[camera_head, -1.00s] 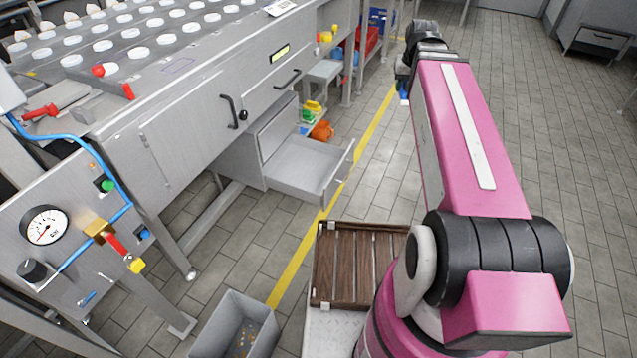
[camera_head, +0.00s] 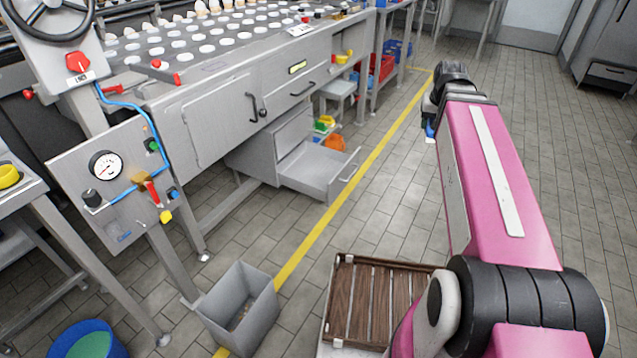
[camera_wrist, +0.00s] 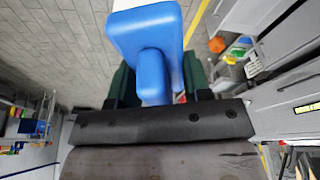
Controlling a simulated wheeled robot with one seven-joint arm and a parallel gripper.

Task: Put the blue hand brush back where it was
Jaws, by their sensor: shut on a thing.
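The blue hand brush (camera_wrist: 150,45) is large in the wrist view, held between the dark green fingers of my gripper (camera_wrist: 157,85). My gripper is shut on it. In the head view only a small blue piece of the brush (camera_head: 430,130) shows below the end of my arm. The rest is hidden behind the wrist. The brush is held up in the air over the tiled floor, apart from the furniture.
A steel machine bench with an open, empty-looking drawer (camera_head: 318,172) stands left of my arm. A grey bin (camera_head: 240,305) stands on the floor, and a blue-green bucket (camera_head: 88,340) at lower left. A slatted wooden crate (camera_head: 340,300) is beside my base.

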